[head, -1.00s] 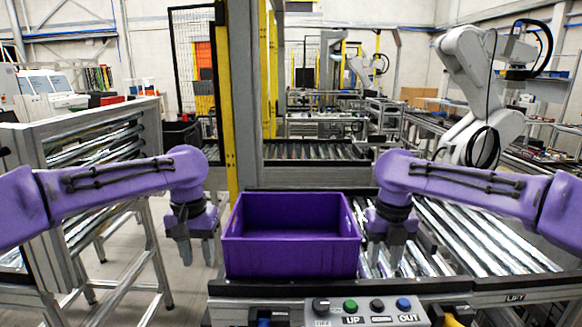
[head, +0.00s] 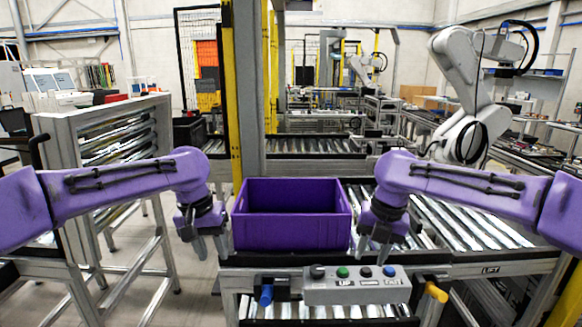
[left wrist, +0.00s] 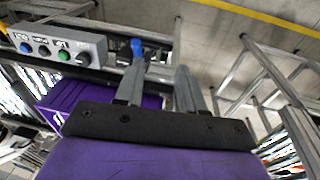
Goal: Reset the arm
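My left gripper (head: 208,247) points downward just left of the purple crate (head: 290,236) in the head view. Its two fingers stand apart with nothing between them, and the left wrist view also shows the fingers (left wrist: 160,90) spread and empty. My right gripper (head: 373,247) points down at the crate's right side, over the rollers. Its fingers are also apart, with nothing seen between them. Both purple arms are bent in a similar pose on either side of the crate. I cannot tell whether either gripper touches the crate.
The crate, empty as far as I see, sits on a roller conveyor (head: 460,225). A grey control box (head: 355,285) with buttons is at the conveyor's front. A metal roller frame (head: 115,135) stands left, a white robot arm (head: 465,100) behind right. Floor shows at left.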

